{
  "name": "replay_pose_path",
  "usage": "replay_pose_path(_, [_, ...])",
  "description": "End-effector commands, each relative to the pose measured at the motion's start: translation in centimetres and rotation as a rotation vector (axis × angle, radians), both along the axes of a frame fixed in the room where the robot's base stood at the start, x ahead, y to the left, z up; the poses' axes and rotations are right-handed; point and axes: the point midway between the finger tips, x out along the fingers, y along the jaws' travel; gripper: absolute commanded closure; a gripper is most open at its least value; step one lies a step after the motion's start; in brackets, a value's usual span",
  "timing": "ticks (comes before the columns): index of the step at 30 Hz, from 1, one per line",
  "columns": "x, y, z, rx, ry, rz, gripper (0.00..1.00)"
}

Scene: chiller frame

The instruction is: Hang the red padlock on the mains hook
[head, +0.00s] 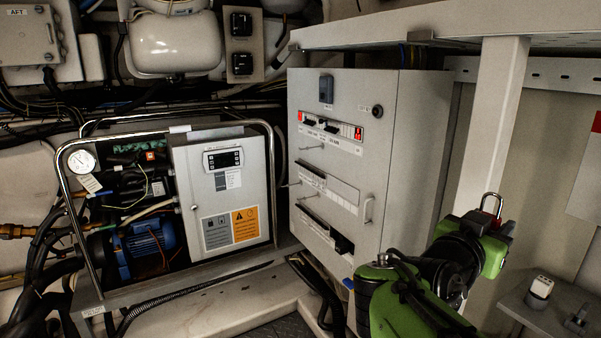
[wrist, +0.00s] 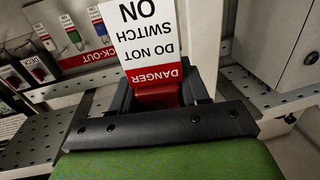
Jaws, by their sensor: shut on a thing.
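My gripper (head: 488,219) is raised at the right of the head view, in front of the pale post and to the right of the grey cabinet. It is shut on the red padlock (head: 489,207), whose metal shackle points up. In the wrist view the red padlock body (wrist: 157,97) sits between the dark jaws, partly covered by a red and white danger tag (wrist: 147,38). Thin metal pegs (head: 312,148) stick out of the cabinet front (head: 345,183). Their labels are too small to read, so I cannot tell which is the mains hook. The padlock is well apart from them.
A lock-out board (wrist: 85,60) with hanging coloured items shows in the wrist view. A pale post (head: 492,115) stands behind my gripper, under an overhead shelf (head: 430,25). A framed machine (head: 165,210) stands left of the cabinet. A grey shelf (head: 550,305) is at lower right.

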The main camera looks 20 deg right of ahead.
Motion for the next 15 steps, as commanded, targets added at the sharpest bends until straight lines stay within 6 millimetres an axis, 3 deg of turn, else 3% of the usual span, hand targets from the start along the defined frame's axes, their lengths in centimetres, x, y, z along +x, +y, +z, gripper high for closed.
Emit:
replay_pose_path(8, [7.4,2.7,-3.6,0.001,0.004,0.232,0.92])
replay_pose_path(11, [10.8,4.6,-5.8,0.002,0.005,0.354,0.92])
replay_pose_path(15, [16.3,9.3,-10.7,0.007,0.009,0.589,0.92])
